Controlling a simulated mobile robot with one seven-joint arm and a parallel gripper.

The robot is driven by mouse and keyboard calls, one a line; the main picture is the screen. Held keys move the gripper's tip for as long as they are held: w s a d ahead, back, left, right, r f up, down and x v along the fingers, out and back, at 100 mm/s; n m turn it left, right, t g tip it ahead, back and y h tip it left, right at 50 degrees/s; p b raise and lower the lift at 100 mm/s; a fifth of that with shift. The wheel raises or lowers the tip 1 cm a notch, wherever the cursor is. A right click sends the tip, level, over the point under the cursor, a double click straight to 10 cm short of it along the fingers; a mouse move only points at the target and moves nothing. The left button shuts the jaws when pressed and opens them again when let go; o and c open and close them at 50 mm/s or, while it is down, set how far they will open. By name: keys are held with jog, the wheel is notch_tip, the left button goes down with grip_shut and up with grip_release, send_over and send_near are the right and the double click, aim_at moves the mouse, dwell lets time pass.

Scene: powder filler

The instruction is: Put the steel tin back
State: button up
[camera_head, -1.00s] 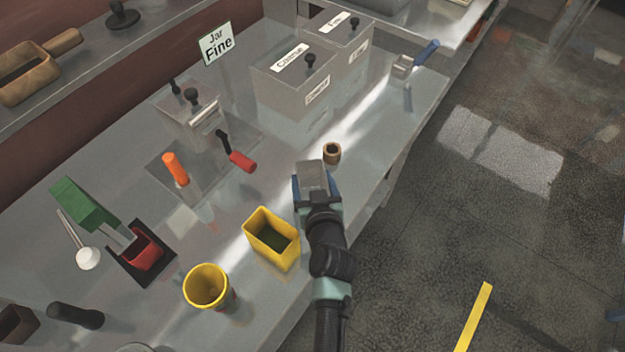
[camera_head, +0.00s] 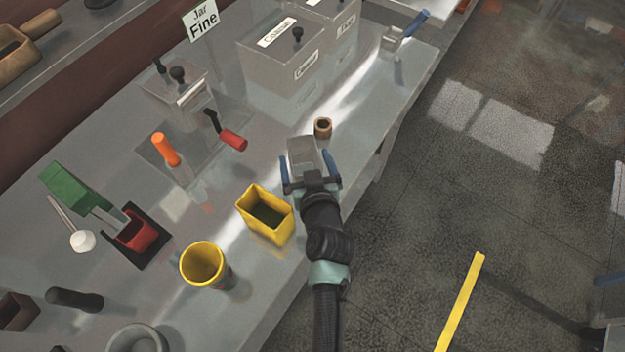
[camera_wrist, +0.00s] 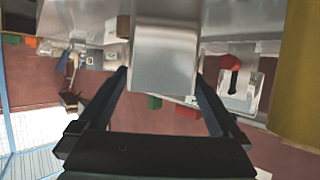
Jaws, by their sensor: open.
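The steel tin (camera_head: 305,153) is a grey, box-shaped tin near the front edge of the metal bench (camera_head: 215,320). My gripper (camera_head: 306,158) is open around it, with one blue finger on each side. In the head view, gaps show between the fingers and the tin. In the wrist view, the tin (camera_wrist: 165,55) is at top centre, between the spread fingers of my gripper (camera_wrist: 160,78). The tin's base is partly hidden, but it appears to stand on the bench.
A small brown cup (camera_head: 323,128) stands just beyond the tin. A yellow box (camera_head: 265,232) and yellow cup (camera_head: 203,265) are to the left. Lidded bins (camera_head: 283,72) and a powder filler (camera_head: 178,98) stand farther back. Floor lies right of the bench edge.

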jog(key=b+v, duration=0.1)
jog(key=v, duration=0.9)
jog(key=w+a+r+t, duration=0.1)
jog(key=w+r+t, duration=0.25)
jog(key=r, duration=1.05)
jog(key=w+r+t, duration=0.3)
jog(key=w+r, duration=0.2)
jog(key=r, duration=0.9)
jog(key=s+r+t, duration=0.2)
jog(key=s+r, duration=0.2)
jog(key=r, duration=0.6)
jog(key=s+r+m+t+h, duration=0.1)
jog(key=s+r+t, duration=0.2)
jog(key=r, duration=0.7)
jog(key=s+r+t+h, duration=0.1)
jog(key=s+r, duration=0.4)
jog(key=r, duration=0.5)
jog(key=shift+s+a+r+m+t, duration=0.3)
jog(key=shift+a+r+m+t, duration=0.1)
jog(key=shift+t, duration=0.45)
jog(key=shift+f, duration=0.1)
